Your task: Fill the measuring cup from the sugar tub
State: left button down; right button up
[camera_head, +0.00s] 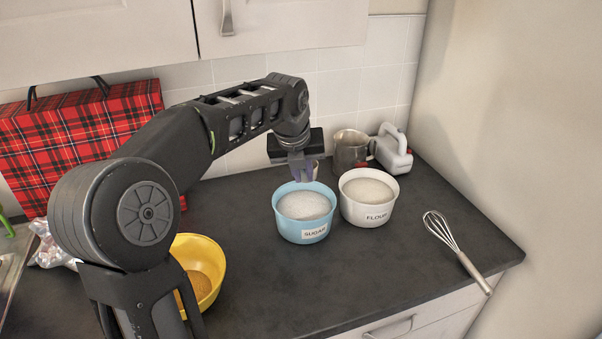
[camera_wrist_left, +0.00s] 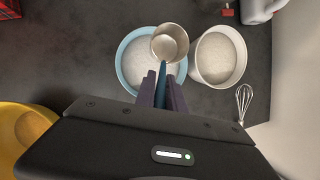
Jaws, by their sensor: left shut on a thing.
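The blue sugar tub (camera_head: 290,229) stands on the counter, filled with white sugar and labelled SUGAR; it also shows in the left wrist view (camera_wrist_left: 122,66). My left gripper (camera_head: 301,172) is above the tub's back rim. In the left wrist view my left gripper (camera_wrist_left: 163,92) is shut on the blue handle of the metal measuring cup (camera_wrist_left: 170,42). The cup's round bowl appears over the tub's far rim in that view, and its inside looks bare metal. In the head view the gripper mostly hides the cup. My right gripper is not in view.
A white flour tub (camera_head: 367,212) stands close right of the sugar tub. Behind are a metal jug (camera_head: 349,152) and a white appliance (camera_head: 393,151). A whisk (camera_head: 456,249) lies right, and a yellow bowl (camera_head: 213,257) stands left. The counter's front middle is clear.

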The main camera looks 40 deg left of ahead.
pick_arm(q)
jog(key=shift+f, duration=0.15)
jog(key=shift+f+b, duration=4.1)
jog(key=shift+f, duration=1.05)
notch_tip(320, 180, up, 9)
jog(key=p, duration=0.8)
jog(key=shift+r, duration=0.1)
